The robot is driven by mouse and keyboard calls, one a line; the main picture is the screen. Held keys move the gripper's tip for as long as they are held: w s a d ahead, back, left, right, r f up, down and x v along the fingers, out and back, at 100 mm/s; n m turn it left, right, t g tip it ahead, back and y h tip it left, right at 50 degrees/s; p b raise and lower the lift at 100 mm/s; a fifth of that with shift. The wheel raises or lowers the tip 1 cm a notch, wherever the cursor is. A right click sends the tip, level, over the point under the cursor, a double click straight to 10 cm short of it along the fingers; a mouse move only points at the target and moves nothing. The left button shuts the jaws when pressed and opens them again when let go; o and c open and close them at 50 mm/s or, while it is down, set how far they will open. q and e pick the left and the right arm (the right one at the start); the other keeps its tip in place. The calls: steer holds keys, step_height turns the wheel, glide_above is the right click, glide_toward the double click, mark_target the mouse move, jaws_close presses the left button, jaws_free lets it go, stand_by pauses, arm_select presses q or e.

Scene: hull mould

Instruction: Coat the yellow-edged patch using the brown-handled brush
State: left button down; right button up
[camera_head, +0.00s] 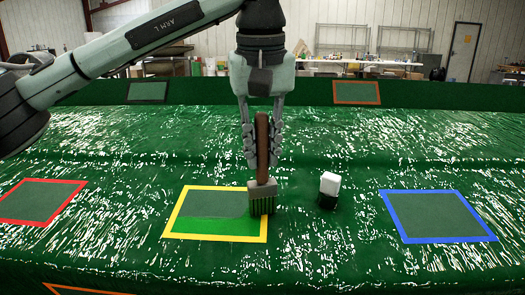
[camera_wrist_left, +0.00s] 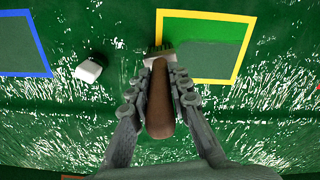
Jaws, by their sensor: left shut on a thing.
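The yellow-edged patch (camera_head: 205,203) lies on the green mould surface, near the middle of the head view. Its near strip is bright green and its far part is dull grey-green. My left gripper (camera_head: 262,160) is shut on the brown-handled brush (camera_head: 262,135), which it holds upright with bristles down. The bristles are at the patch's right edge in the head view, over the yellow border. In the left wrist view the brush (camera_wrist_left: 160,100) points at the side of the patch (camera_wrist_left: 205,58). Whether the bristles touch the surface is hard to tell. My right gripper is not in view.
A white-topped block with a dark lower part (camera_head: 329,188) stands right of the brush. A blue-edged patch (camera_head: 437,216) lies to the right and a red-edged patch (camera_head: 37,201) to the left. An orange-edged patch (camera_head: 357,92) is on the far wall.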

arm_select(q)
steer(key=w+a, duration=0.2)
steer(key=a, duration=0.6)
steer(key=w+a, duration=0.2)
steer(key=a, duration=0.6)
steer(key=shift+w+a+r, duration=0.15)
steer(key=shift+w+r, duration=0.1)
steer(key=shift+r, duration=0.05)
stand_by(1.1)
steer(key=shift+s+d, duration=0.15)
steer(key=shift+d, duration=4)
steer(key=shift+s+d, duration=0.1)
steer(key=shift+d, duration=4)
steer(key=shift+r, duration=0.15)
step_height(320, 180, up, 7)
steer(key=s, duration=0.1)
steer(key=shift+f, duration=0.2)
